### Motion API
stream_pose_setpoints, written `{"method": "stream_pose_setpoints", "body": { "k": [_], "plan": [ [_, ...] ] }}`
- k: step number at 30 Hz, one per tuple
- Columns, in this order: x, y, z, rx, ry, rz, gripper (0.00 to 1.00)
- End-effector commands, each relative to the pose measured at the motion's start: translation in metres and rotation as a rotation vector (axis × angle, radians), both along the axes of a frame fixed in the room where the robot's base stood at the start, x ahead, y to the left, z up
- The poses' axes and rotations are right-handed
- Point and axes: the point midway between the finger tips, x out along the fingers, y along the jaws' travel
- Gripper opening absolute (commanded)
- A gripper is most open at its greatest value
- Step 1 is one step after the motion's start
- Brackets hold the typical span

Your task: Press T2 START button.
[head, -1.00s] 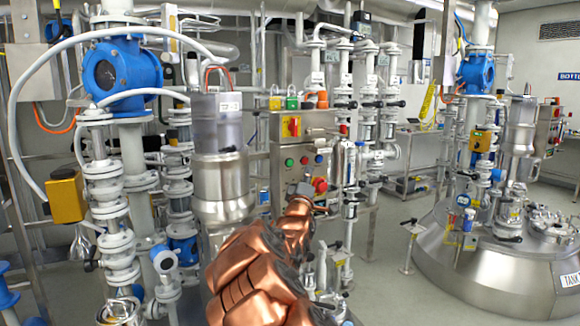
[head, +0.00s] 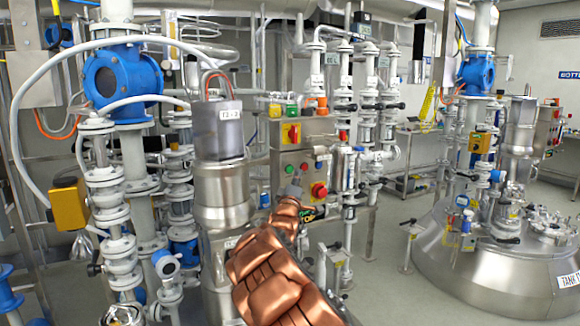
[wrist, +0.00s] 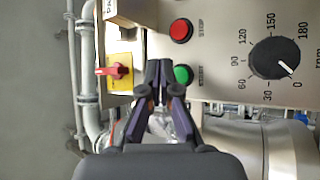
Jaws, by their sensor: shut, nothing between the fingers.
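In the wrist view, which is turned sideways, a green button (wrist: 183,75) lettered START sits on a steel panel beside a red STOP button (wrist: 181,30). My gripper (wrist: 158,66) is shut and empty. Its tips lie just left of the green button in that picture; a small gap shows, and their depth to the panel is hard to tell. In the head view, my gripper (head: 294,183) is in front of the lower part of the steel control box (head: 275,164) and hides part of it. A label beginning "T2" (head: 231,115) is on the cylinder left of the box.
A black rpm dial (wrist: 275,58) and a red switch on yellow (wrist: 116,71) flank the buttons. A red mushroom knob (head: 319,190) is close to my gripper. White piping (head: 105,185) and the steel cylinder (head: 222,190) crowd the left.

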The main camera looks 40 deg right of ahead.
Motion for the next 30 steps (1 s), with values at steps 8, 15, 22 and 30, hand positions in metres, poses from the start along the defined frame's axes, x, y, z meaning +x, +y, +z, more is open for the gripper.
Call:
{"method": "stream_pose_setpoints", "body": {
  "k": [8,15,22,30],
  "plan": [
    [0.015,-0.004,0.003,-0.002,-0.003,0.002,0.00],
    [0.018,-0.006,0.001,-0.002,-0.002,-0.001,0.00],
    [0.018,-0.006,0.001,-0.002,-0.002,-0.001,0.00],
    [0.018,-0.005,0.001,-0.002,-0.002,-0.001,0.00]
  ]
}}
